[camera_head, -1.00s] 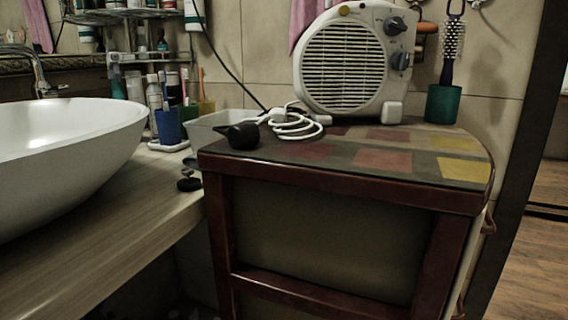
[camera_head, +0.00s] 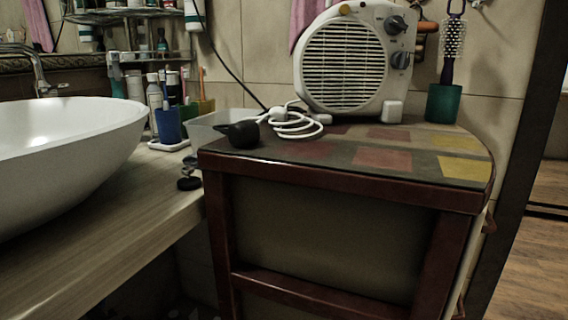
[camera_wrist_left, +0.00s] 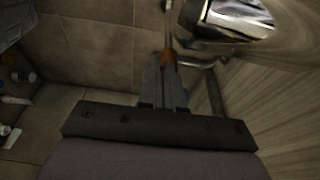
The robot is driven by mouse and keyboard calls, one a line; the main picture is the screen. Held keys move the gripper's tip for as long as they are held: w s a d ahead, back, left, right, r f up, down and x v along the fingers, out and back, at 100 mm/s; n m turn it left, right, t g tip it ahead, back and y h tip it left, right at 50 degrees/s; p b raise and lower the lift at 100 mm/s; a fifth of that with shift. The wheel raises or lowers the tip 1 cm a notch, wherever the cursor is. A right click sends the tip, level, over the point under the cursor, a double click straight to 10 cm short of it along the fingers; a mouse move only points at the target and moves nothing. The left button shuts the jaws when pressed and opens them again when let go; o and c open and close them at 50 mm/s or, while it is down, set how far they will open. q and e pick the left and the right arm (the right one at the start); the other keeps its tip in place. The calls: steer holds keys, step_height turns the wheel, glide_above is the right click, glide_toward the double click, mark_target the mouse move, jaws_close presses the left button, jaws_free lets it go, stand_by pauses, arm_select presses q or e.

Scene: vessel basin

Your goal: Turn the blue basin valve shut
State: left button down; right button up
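No blue valve can be made out in either view. The white basin (camera_head: 62,150) stands on the wooden counter at the left of the head view, with a chrome tap (camera_head: 42,78) behind it. My left gripper (camera_wrist_left: 167,75) shows only in the left wrist view. Its fingers are dark and close together, and a small orange part (camera_wrist_left: 168,55) shows at their tips. I cannot tell whether they hold it. A shiny chrome fitting (camera_wrist_left: 236,18) and a thin pipe (camera_wrist_left: 198,63) lie just beyond and to the right. My right gripper is in neither view.
In the wrist view a wood-grained surface (camera_wrist_left: 275,95) is close on the right, and tiled wall (camera_wrist_left: 95,50) on the left. In the head view a red-framed cabinet (camera_head: 340,180) carries a fan heater (camera_head: 345,60) and a dark rounded object (camera_head: 240,134). The counter (camera_head: 110,225) is mostly clear in front.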

arm_select(q)
steer(key=shift+w+r, duration=0.15)
steer(key=shift+r, duration=0.1)
steer(key=shift+s+r+p, duration=0.2)
steer(key=shift+r+p, duration=0.1)
steer(key=shift+r, duration=0.1)
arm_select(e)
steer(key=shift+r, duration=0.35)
arm_select(q)
steer(key=shift+r, duration=0.2)
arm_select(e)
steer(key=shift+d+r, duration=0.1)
arm_select(q)
steer(key=shift+r, duration=0.1)
steer(key=shift+r+p, duration=0.45)
steer(key=shift+r, duration=0.25)
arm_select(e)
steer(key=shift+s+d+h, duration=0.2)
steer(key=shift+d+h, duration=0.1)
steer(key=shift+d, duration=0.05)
arm_select(q)
steer(key=shift+w+r, duration=0.1)
steer(key=shift+r, duration=0.05)
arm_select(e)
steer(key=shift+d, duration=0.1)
